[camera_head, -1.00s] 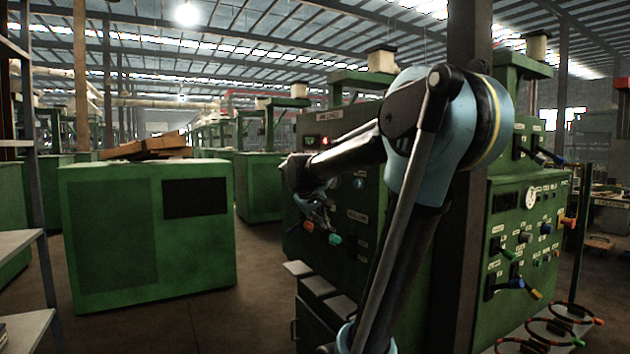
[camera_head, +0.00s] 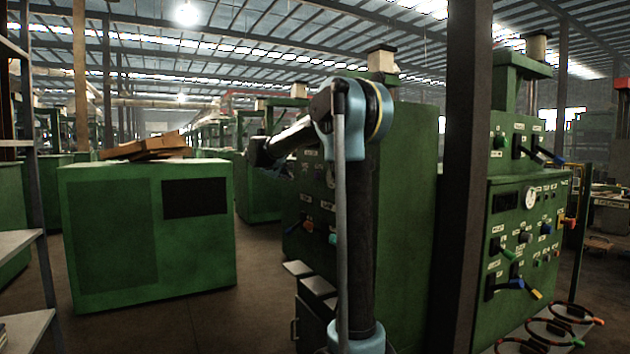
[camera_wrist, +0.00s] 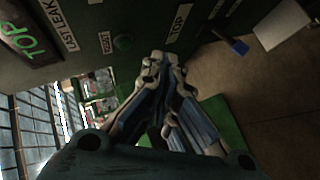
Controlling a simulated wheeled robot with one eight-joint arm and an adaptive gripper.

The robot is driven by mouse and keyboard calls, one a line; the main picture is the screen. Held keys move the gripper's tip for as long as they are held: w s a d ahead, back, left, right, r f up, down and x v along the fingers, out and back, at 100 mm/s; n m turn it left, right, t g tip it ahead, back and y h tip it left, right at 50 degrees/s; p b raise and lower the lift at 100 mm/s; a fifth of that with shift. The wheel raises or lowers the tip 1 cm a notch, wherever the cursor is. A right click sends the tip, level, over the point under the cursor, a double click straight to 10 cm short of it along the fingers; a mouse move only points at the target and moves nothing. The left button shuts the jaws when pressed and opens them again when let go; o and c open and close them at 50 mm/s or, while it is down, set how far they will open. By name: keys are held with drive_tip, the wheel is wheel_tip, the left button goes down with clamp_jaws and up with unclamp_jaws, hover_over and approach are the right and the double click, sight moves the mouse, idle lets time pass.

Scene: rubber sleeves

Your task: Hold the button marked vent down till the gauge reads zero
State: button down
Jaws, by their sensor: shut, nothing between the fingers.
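In the head view the gripper shows only as a dim shape at the wrist's far end, beside the middle machine (camera_head: 408,180). A round white gauge (camera_head: 530,197) sits on the right machine; its reading is too small to tell.
A dark post (camera_head: 466,190) stands between the middle and right machines. A green cabinet (camera_head: 150,235) with boards on top stands at left, with open floor (camera_head: 205,315) before it. Coloured levers stick out from the right machine. Shelves (camera_head: 22,245) edge the left.

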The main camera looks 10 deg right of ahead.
sight(317, 176)
drive_tip(key=w+d, duration=0.2)
drive_tip(key=d, duration=0.6)
drive_tip(key=shift+w+d, duration=0.2)
drive_tip(key=shift+w, duration=0.1)
drive_tip(key=shift+d, duration=0.2)
idle(1.4)
drive_tip(key=shift+d+r, duration=0.1)
drive_tip(key=shift+d, duration=0.15)
drive_tip(key=shift+w+d, duration=0.15)
drive_tip(key=shift+d, duration=0.15)
idle(2.1)
drive_tip(key=shift+a, duration=0.1)
idle(2.2)
drive_tip(key=shift+s+a, duration=0.25)
drive_tip(key=shift+a, duration=0.4)
